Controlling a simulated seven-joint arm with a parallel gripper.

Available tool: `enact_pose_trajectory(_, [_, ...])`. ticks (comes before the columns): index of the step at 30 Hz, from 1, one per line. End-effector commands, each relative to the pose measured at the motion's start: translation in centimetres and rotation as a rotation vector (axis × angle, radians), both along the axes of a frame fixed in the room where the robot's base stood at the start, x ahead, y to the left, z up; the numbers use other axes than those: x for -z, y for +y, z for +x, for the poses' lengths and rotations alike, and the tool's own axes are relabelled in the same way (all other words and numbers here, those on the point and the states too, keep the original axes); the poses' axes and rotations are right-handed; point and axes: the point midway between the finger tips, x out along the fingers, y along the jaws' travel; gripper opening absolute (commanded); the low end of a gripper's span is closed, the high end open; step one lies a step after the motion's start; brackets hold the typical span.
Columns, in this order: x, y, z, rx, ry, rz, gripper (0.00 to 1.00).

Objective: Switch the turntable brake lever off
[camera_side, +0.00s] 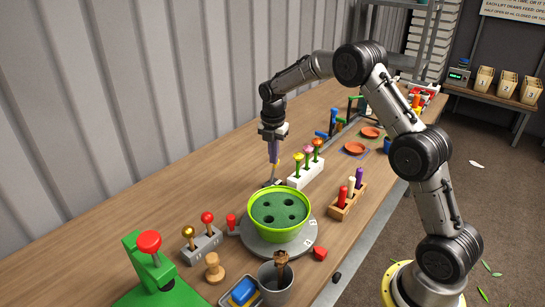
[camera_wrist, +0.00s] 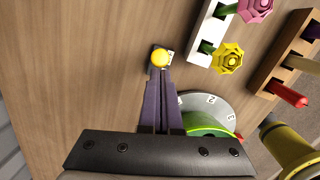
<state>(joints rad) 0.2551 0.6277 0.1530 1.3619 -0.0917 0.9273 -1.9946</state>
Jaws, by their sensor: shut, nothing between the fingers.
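The round grey turntable (camera_side: 250,240) stands on the bench with a green bowl (camera_side: 279,212) on it; its edge with number labels shows in the wrist view (camera_wrist: 225,107). A small lever with a yellow ball knob (camera_wrist: 160,59) on a dark base with a white label stands beside the turntable. In the side view its base (camera_side: 270,184) sits behind the bowl, partly unclear. My gripper (camera_side: 274,161) points down above that base. In the wrist view my shut, empty fingertips (camera_wrist: 160,71) are right at the yellow knob; I cannot tell whether they touch it.
A white rack (camera_side: 304,176) of flowers stands close to my gripper's right. A wooden rack (camera_side: 346,204) holds coloured pegs. In front are a red-knobbed piece (camera_side: 231,222), a two-knob block (camera_side: 204,245), a grey cup (camera_side: 275,284) and a green press (camera_side: 150,270).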

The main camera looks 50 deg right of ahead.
Motion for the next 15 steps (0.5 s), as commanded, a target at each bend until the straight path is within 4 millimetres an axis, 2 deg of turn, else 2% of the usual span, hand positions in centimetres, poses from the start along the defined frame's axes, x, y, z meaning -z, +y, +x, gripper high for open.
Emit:
enact_pose_trajectory(4, [-0.01,-0.63,0.0,0.001,-0.002,-0.01,0.0])
enact_pose_trajectory(15, [-0.15,-0.47,-0.04,0.002,-0.005,-0.011,0.0])
